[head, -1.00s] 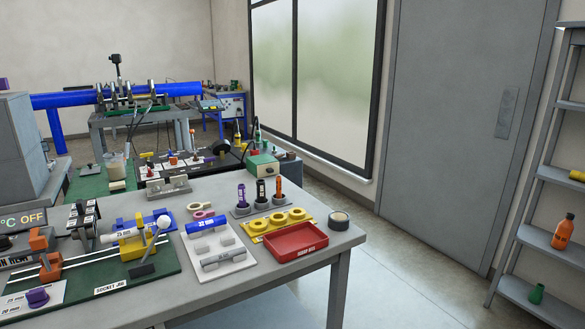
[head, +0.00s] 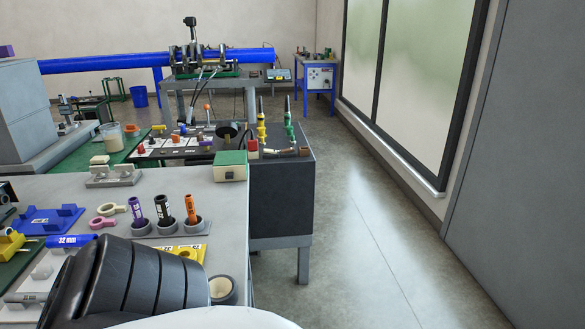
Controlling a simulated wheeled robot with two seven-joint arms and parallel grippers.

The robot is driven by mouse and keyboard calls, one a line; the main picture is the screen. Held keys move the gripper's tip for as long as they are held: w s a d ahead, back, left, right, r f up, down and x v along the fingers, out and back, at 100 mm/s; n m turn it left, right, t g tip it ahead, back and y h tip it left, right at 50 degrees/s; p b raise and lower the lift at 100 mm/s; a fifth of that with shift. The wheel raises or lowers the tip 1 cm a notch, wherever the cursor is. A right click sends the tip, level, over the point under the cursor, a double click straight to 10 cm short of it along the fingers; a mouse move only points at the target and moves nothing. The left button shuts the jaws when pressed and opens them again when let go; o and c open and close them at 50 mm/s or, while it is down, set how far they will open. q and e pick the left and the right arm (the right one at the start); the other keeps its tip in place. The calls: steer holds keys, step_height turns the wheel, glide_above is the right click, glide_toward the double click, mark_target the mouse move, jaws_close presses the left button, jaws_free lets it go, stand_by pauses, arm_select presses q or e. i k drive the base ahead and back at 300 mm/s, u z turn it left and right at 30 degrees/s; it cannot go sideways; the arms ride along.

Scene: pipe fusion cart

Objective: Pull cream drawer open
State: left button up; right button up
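No cream drawer can be made out in this view. A small box with a green top and a pale front (head: 230,166) stands at the far right corner of the grey workbench (head: 262,175); I cannot tell whether any part of it is a drawer. Neither of my grippers is in view. A black and white part of my own body fills the bottom of the picture and hides the near right part of the workbench.
Purple, black and orange marker-like tools (head: 163,209) stand in grey holders. A tape roll (head: 223,290) lies near the bench edge. A dark cabinet (head: 282,192) stands beyond the bench. The floor (head: 370,250) to the right is clear up to the window wall.

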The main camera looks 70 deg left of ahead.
mark_target(233, 173)
steer(key=i, duration=0.8)
steer(key=u, duration=3.75)
steer(key=i, duration=0.55)
steer(key=z, duration=0.05)
